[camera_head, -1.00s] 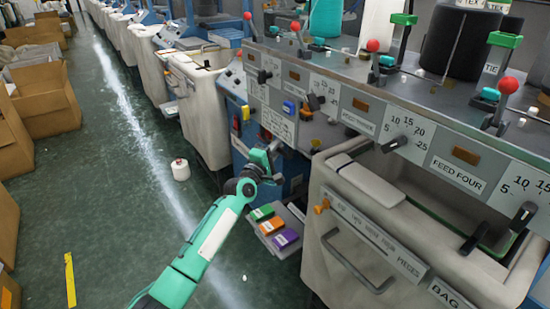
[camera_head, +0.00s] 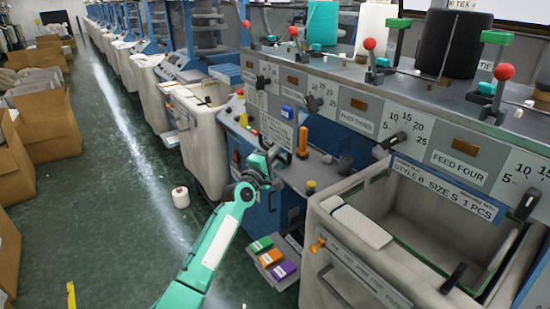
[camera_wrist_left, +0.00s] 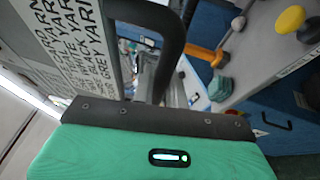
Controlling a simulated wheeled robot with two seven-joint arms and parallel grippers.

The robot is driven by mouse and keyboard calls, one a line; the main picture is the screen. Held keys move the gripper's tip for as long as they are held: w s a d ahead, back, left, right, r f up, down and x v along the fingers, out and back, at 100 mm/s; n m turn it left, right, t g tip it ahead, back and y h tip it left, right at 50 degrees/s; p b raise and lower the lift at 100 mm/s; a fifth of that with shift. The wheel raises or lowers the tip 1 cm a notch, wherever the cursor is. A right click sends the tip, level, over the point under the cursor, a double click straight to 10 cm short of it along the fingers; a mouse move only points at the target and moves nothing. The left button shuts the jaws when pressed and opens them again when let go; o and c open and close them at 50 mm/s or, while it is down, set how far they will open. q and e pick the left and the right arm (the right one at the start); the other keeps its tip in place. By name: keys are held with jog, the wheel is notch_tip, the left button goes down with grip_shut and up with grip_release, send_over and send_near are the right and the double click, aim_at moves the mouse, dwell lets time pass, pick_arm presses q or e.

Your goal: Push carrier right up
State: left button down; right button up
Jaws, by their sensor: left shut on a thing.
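My left gripper (camera_head: 270,168) reaches to the blue control end of the knitting machine (camera_head: 240,128), beside the printed white panel. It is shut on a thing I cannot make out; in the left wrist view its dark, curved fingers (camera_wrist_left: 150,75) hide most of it. An upright orange handle (camera_head: 302,142) stands on the machine bed to its right, apart from the gripper. An orange lever also shows in the left wrist view (camera_wrist_left: 205,53). I cannot tell which part is the carrier. My right gripper is not in view.
A white bin (camera_head: 335,285) stands open at right under the feed dials. A small tray of coloured blocks (camera_head: 273,256) is below my gripper. A white yarn cone (camera_head: 181,197) is on the floor. Cardboard boxes (camera_head: 50,125) line the left. The aisle is mostly clear.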

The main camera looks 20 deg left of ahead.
aim_at(273, 87)
pick_arm(q)
notch_tip(273, 87, up, 22)
jog(key=p, duration=1.5)
jog(key=shift+f, duration=0.25)
jog(key=shift+a+r, duration=0.1)
jog(key=shift+r+p, duration=0.15)
jog(key=shift+p, duration=0.15)
jog(key=c, duration=1.5)
grip_release()
jog(key=shift+o, duration=0.5)
jog(key=shift+f, duration=0.2)
